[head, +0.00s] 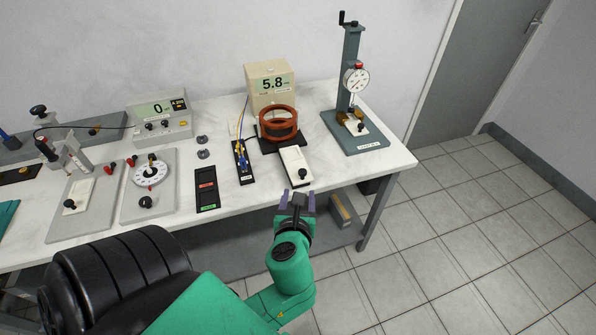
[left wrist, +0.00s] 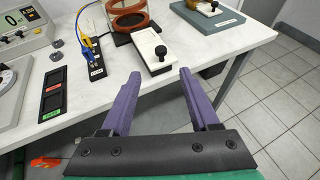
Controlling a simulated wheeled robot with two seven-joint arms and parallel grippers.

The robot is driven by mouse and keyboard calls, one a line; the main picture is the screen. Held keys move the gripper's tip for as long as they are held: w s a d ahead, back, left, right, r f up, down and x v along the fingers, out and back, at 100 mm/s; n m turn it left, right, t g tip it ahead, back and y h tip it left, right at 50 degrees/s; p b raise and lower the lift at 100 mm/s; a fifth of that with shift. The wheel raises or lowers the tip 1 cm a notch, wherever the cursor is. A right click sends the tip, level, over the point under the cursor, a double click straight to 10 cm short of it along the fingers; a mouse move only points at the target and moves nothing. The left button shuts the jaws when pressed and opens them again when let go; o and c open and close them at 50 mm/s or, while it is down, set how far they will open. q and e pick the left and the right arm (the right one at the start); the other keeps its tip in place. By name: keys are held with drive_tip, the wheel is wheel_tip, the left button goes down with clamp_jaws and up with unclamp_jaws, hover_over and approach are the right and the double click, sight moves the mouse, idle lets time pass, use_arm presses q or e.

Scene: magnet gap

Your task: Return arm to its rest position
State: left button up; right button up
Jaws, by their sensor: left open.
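My left gripper (head: 297,202) is at the front edge of the white table (head: 330,168), its green arm coming up from the bottom of the head view. In the left wrist view its two purple fingers (left wrist: 156,103) are spread apart with nothing between them. The fingertips point at the table, close to a white block with a black knob (head: 296,166); I see a gap between them. That block also shows in the left wrist view (left wrist: 154,52). My right gripper is in neither view.
A copper-coloured coil (head: 278,123) stands before a beige meter reading 5.8 (head: 270,84). A dial gauge stand (head: 352,100) is at the table's right end. A black tray with red and green labels (head: 206,188) lies left. Open tiled floor (head: 470,230) is right of the table.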

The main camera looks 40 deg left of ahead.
use_arm(q)
drive_tip(key=shift+v, duration=0.85)
drive_tip(key=s+d+f+n+g+h, duration=0.1)
drive_tip(key=f+n+g+h, duration=0.15)
drive_tip(key=f, duration=0.75)
drive_tip(key=s+f+n+g+h, duration=0.1)
drive_tip(key=s+f+n, duration=0.15)
drive_tip(key=f, duration=0.65)
drive_tip(key=d+f+n+g+h, duration=0.1)
drive_tip(key=f+n+g, duration=0.15)
drive_tip(key=f, duration=0.75)
drive_tip(key=s+a+f+n+g+h, duration=0.3)
drive_tip(key=s+f+n+g, duration=0.1)
drive_tip(key=s+f+n, duration=1.4)
drive_tip(key=s+n, duration=0.1)
drive_tip(key=s, duration=0.3)
drive_tip(key=shift+s+f, duration=0.3)
drive_tip(key=shift+f, duration=0.1)
drive_tip(key=shift+a+n, duration=0.15)
drive_tip(key=shift+n, duration=0.1)
